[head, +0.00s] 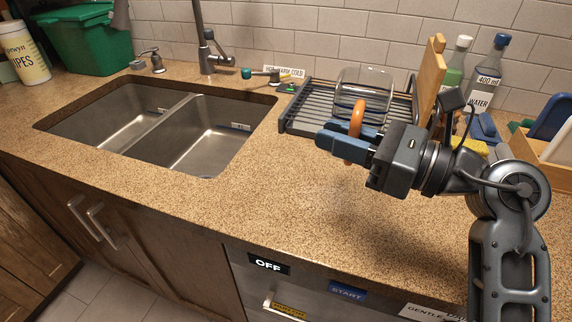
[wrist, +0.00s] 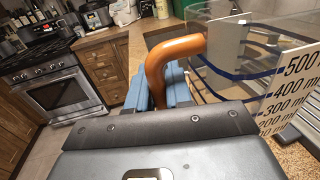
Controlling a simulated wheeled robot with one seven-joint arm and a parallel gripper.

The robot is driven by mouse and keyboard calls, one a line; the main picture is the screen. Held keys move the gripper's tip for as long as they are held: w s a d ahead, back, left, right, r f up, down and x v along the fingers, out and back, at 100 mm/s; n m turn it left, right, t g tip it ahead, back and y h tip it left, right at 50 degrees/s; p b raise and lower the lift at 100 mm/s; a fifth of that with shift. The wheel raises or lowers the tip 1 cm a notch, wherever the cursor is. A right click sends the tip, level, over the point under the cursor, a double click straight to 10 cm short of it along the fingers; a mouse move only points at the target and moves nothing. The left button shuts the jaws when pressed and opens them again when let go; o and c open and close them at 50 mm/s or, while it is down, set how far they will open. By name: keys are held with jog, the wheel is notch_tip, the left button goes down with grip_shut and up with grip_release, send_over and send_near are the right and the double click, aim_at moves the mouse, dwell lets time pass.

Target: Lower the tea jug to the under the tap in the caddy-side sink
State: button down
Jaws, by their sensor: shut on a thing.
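The tea jug (head: 362,88) is clear glass with an orange handle (head: 356,118). It looks upright, in front of or over the dish rack; I cannot tell if it touches it. My gripper (head: 347,142) has its blue fingers shut on the handle. The wrist view shows the handle (wrist: 172,62) between the fingers and the jug's wall (wrist: 235,60) with blue bands at right. The double sink has a left basin (head: 105,128) and a right basin (head: 205,145), both seemingly empty, with small unreadable labels. The grey tap (head: 205,55) stands behind them. The jug is right of the sink.
A dark dish rack (head: 300,117) stands on the speckled counter (head: 290,200). A cutting board (head: 428,75), a water bottle (head: 487,85) and a yellow sponge (head: 470,146) are behind my arm. A green-ended lever (head: 262,74) sits behind the sink. The front counter is clear.

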jog(key=shift+w+r, duration=0.1)
jog(key=shift+w, duration=0.05)
jog(key=shift+w+a+f+p, duration=0.25)
jog(key=shift+w+a+f, duration=0.05)
jog(key=shift+a+f, duration=1.55)
jog(key=shift+w+a+f+p, duration=0.2)
jog(key=shift+w+a+f, duration=0.05)
jog(key=shift+a+f, duration=1.6)
jog(key=shift+w+a+f+p, duration=0.3)
jog(key=shift+a+f, duration=1.35)
jog(key=shift+a, duration=0.4)
